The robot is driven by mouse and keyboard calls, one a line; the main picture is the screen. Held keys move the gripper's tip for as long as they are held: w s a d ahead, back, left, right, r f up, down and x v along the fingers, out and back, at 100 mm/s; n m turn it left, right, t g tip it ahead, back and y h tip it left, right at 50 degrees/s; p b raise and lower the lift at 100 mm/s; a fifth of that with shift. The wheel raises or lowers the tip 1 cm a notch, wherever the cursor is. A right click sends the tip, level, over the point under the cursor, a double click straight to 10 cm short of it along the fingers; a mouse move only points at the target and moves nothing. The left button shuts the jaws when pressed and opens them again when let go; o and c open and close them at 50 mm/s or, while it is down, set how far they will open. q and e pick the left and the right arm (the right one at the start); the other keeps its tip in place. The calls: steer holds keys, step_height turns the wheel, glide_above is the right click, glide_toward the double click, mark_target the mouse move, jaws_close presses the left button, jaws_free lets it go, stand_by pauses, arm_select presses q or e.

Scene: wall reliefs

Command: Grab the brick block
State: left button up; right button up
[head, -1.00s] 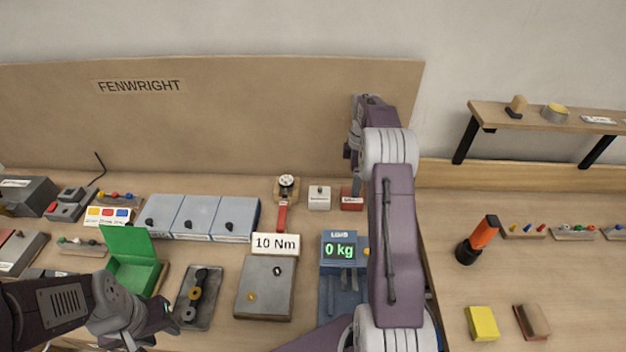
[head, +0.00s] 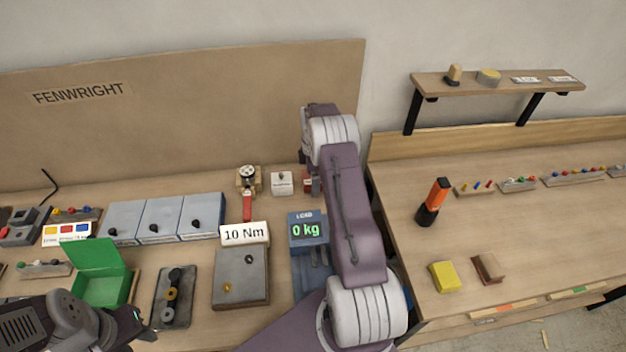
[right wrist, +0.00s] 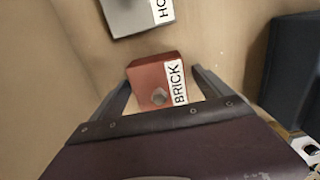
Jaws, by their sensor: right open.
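The brick block (right wrist: 150,84) is a small red-brown block with a round grey knob and a white label reading BRICK. In the right wrist view it sits between the two spread fingers of my open right gripper (right wrist: 161,82), with wood around it. In the head view the brick block (head: 309,185) is a small red patch, partly hidden by my right arm. I cannot tell whether the fingers touch it. My left gripper (head: 137,327) is low at the left in the head view, apart from the block, and its jaws are too unclear to read.
A pale grey block (head: 282,183) stands just left of the brick block; it also shows in the right wrist view (right wrist: 137,14). A load display (head: 307,231), a 10 Nm sign (head: 244,233) and a green box (head: 100,287) are nearer. A brown panel (head: 200,110) rises behind.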

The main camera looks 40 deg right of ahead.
steer(key=shift+w, duration=0.1)
steer(key=c, duration=1.9)
steer(key=shift+r, duration=0.1)
steer(key=r, duration=0.3)
steer(key=r+b, duration=0.1)
steer(key=shift+s+d+r, duration=0.15)
steer(key=shift+s+d, duration=0.05)
steer(key=shift+s, duration=0.1)
steer(key=s+d+r+b, duration=0.2)
steer(key=s+r, duration=0.4)
steer(key=s, duration=0.4)
steer(key=shift+s+d+r, duration=0.3)
steer(key=shift+s+d, duration=0.05)
steer(key=shift+d, duration=0.05)
